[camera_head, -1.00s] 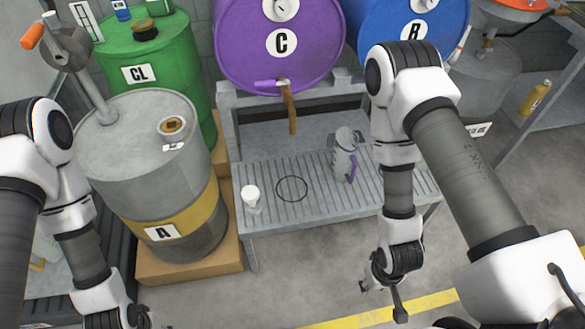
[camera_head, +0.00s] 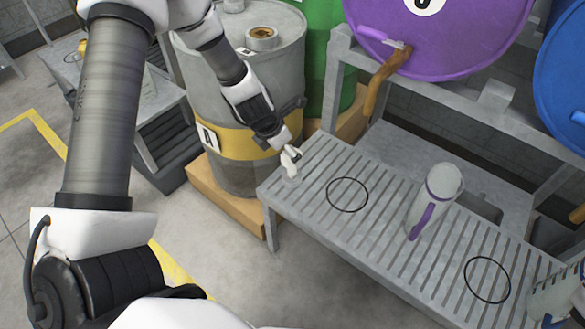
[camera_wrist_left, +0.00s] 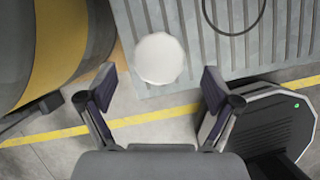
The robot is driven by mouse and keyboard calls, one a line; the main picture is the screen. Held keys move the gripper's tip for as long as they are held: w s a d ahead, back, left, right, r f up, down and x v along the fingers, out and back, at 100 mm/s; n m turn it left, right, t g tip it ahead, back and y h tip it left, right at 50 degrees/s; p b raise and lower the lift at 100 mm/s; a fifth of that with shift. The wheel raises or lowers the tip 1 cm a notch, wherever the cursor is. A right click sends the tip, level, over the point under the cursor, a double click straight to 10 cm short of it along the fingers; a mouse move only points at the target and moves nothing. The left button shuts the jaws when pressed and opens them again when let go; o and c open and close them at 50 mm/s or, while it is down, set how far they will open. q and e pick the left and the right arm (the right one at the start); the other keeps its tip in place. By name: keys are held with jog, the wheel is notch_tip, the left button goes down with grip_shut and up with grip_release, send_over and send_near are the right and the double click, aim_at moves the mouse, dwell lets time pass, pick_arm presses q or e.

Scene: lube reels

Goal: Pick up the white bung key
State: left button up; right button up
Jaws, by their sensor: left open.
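The white bung key (camera_head: 291,171) stands on the near left corner of the grey slatted bench (camera_head: 385,245). In the left wrist view its round white top (camera_wrist_left: 159,58) lies just ahead of the fingertips, roughly centred between them. My left gripper (camera_head: 286,152) is right at the key in the head view and partly overlaps it. In the left wrist view the left gripper (camera_wrist_left: 158,90) is open, its two pads apart with nothing between them. The key's lower part is hidden from the wrist camera. My right gripper is not in view.
A grey drum (camera_head: 235,100) with a yellow band stands close left of the bench. A jug with a purple handle (camera_head: 436,195) stands on the bench, between two black circles. A purple drum (camera_head: 450,40) with a brown spout is behind. A graduated container (camera_head: 553,290) is at right.

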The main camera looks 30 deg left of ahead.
aim_at(292, 168)
pick_arm(q)
jog(key=b+x, duration=0.4)
jog(key=x, duration=0.1)
jog(key=shift+s+a+f, duration=0.1)
jog(key=shift+f, duration=0.15)
jog(key=shift+r, duration=0.2)
jog(key=c, duration=1.3)
